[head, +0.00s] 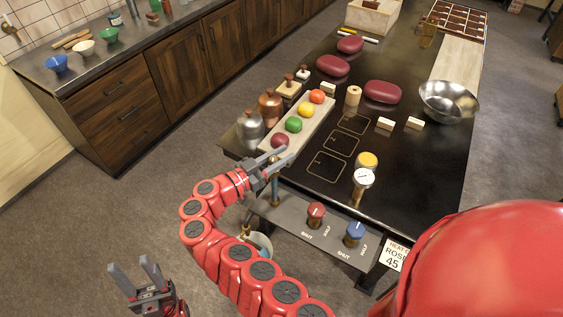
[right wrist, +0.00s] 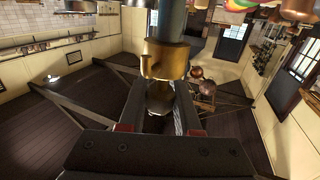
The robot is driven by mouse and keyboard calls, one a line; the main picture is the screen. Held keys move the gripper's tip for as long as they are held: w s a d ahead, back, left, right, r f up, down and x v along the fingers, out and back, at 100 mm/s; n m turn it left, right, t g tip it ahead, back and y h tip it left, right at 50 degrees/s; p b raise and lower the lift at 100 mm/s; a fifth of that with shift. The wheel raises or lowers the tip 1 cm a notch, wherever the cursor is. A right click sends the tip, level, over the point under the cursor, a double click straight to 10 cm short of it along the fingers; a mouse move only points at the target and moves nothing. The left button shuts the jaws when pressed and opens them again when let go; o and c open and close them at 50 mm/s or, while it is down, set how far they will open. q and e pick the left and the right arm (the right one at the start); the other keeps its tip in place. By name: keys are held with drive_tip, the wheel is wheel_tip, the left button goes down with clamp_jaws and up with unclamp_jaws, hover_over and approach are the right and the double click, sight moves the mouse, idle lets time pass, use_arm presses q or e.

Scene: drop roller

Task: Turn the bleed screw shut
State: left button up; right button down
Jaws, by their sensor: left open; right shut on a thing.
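The bleed screw (right wrist: 160,97) is the small silver piece on the end of a brass fitting (right wrist: 165,62) in the right wrist view. The fitting sits on a grey pipe (right wrist: 172,20). In the head view the pipe (head: 275,190) stands at the table's near left corner. My right gripper (head: 280,157) is at the top of this pipe. Its fingers also show in the right wrist view (right wrist: 162,108), one on each side of the screw, shut on it. The screw's angle cannot be told. My left gripper (head: 148,274) is open and empty above the floor.
A panel holds a red knob (head: 316,211) and a blue knob (head: 355,230), with a gauge (head: 364,177) above. A tray (head: 266,144) of coloured balls and a grey metal bottle (head: 250,130) stand close behind my right gripper. A bowl (head: 262,243) hangs low under the panel's left end.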

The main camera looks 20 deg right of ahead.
drive_tip(key=m+g+b, duration=0.1)
drive_tip(key=g+b, duration=0.1)
drive_tip(key=b, duration=0.1)
drive_tip(key=m+g+b, duration=0.2)
drive_tip(key=g, duration=0.1)
drive_tip(key=s+m+g+b, duration=0.1)
drive_tip(key=m+g+b, duration=0.1)
drive_tip(key=b, duration=0.1)
drive_tip(key=shift+d+r+h+b, duration=0.15)
drive_tip(key=shift+d+h+b, duration=0.1)
drive_tip(key=shift+h+b, duration=0.05)
drive_tip(key=shift+s+r+g, duration=0.1)
drive_tip(key=shift+r+g, duration=0.1)
drive_tip(key=shift+g, duration=0.2)
drive_tip(key=c, duration=0.6)
unclamp_jaws()
